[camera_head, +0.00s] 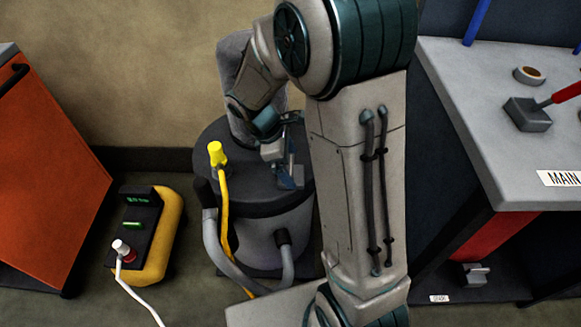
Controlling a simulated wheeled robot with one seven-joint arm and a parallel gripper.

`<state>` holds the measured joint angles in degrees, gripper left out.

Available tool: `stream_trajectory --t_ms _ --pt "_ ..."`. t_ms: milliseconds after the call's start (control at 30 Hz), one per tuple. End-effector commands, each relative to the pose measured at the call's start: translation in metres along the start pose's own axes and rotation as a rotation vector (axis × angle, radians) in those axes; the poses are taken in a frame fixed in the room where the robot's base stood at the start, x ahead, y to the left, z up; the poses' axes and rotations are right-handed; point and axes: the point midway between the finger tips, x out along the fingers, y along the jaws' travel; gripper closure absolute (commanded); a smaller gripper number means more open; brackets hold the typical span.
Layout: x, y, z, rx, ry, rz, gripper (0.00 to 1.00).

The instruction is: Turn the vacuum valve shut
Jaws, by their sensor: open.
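A round vacuum unit with a dark lid (262,200) and a grey body (270,240) stands on the floor in the middle. My gripper (286,178) is low over the right part of its lid, with the jaws open. Whether it touches anything there I cannot tell. I cannot make out a valve for certain; the gripper and arm hide part of the lid. A yellow fitting (216,153) on a yellow line stands up at the lid's left edge.
A yellow and black box (150,235) with a lit display and a white cable is on the floor at left. An orange cabinet (45,175) is far left. A grey bench (480,95) with tape (529,75) and a red-handled tool (528,113) is at right.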

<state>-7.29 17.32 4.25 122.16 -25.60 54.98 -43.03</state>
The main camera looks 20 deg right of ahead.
Motion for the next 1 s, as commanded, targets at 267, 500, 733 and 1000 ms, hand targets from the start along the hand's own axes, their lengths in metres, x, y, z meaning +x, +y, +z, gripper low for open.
stream_trajectory --t_ms 267,500,733,1000 --pt "0.0141 -0.0002 0.0 0.0 0.0 -0.001 0.05" --pt "0.0137 -0.0001 0.0 0.0 0.0 0.0 0.19" --pt "0.0134 -0.0002 0.0 0.0 0.0 0.0 0.5" --pt "0.0119 0.0002 0.0002 0.042 0.0 -0.017 0.5"
